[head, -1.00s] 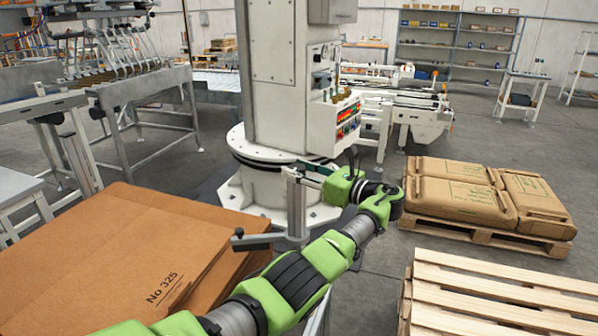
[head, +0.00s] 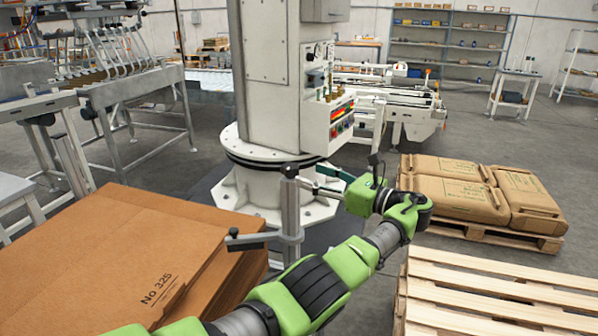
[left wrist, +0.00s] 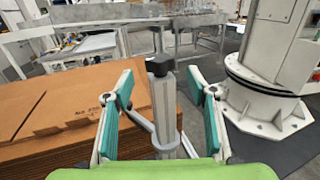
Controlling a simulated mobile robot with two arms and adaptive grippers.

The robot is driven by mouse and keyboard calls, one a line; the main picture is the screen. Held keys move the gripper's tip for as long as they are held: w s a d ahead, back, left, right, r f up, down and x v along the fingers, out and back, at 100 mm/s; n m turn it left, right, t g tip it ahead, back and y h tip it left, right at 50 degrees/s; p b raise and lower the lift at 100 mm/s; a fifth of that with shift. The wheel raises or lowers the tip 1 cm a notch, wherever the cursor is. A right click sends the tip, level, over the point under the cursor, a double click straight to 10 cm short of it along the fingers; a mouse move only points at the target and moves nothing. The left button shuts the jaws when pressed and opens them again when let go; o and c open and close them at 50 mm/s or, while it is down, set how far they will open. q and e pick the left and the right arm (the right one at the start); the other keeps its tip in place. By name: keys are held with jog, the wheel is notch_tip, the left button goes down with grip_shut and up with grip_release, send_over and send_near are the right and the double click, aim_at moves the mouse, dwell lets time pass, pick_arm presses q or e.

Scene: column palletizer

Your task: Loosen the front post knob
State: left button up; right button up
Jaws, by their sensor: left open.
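A grey metal post (head: 291,212) stands beside the cardboard stack, with a dark knob (head: 290,171) near its top and a side bracket ending in a black knob (head: 233,233). My left gripper (head: 312,180) is open just right of the post, its fingers pointing at it. In the left wrist view the post (left wrist: 166,105) and its dark upper knob (left wrist: 158,68) appear between the two spread, green-padded fingers of the left gripper (left wrist: 161,84). I see no finger contact with the knob. My right gripper is not in view.
A stack of brown cardboard (head: 110,240) fills the left front. A white column (head: 268,90) on a round base stands behind the post. Filled sacks (head: 460,190) lie on a pallet at right, with an empty wooden pallet (head: 490,290) nearer. Grey floor is clear between them.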

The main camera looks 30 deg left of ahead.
pick_arm(q)
jog(key=shift+s+d, duration=0.2)
jog(key=shift+d, duration=2)
